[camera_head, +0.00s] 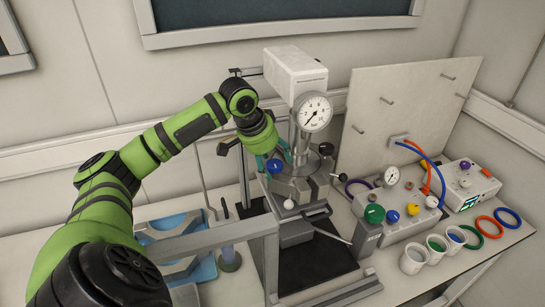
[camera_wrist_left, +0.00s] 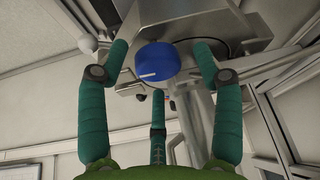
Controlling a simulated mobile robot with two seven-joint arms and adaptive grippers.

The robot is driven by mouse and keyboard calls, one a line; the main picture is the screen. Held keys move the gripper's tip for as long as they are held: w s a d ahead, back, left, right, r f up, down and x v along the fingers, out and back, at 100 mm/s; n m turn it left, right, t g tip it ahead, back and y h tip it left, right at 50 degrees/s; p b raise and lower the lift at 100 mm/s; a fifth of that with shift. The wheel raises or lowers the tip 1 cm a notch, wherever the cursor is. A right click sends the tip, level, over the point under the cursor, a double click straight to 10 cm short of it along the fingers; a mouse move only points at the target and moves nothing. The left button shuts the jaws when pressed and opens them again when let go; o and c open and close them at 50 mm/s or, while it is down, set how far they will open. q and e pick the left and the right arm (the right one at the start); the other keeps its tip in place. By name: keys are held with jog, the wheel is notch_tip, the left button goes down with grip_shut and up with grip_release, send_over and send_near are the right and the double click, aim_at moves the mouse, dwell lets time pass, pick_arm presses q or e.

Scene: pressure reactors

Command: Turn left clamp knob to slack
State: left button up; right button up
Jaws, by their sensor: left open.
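The left clamp knob, a round blue knob with a white line on its face (camera_head: 275,166), is on the left side of the reactor clamp (camera_head: 301,189). In the left wrist view the blue knob (camera_wrist_left: 157,61) sits between the open fingers, with a visible gap on each side. My left gripper (camera_head: 277,157) has teal fingers spread about the knob, and it is open and holds nothing. A third finger shows low in the middle of the wrist view. My right gripper is not in view.
The reactor carries a pressure gauge (camera_head: 314,113) above the clamp. A white ball-ended handle (camera_head: 289,204) is just below the knob. A grey frame (camera_head: 222,236) stands in front at left. Right are a valve box (camera_head: 393,223), cups (camera_head: 413,259) and coloured rings (camera_head: 491,226).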

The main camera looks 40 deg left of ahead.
pick_arm(q)
jog(key=shift+c, duration=0.4)
jog(key=c, duration=1)
jog(key=shift+r+n, duration=0.15)
jog(key=shift+n, duration=0.55)
jog(key=o, duration=0.9)
jog(key=shift+o, duration=0.9)
jog(key=shift+w, duration=0.1)
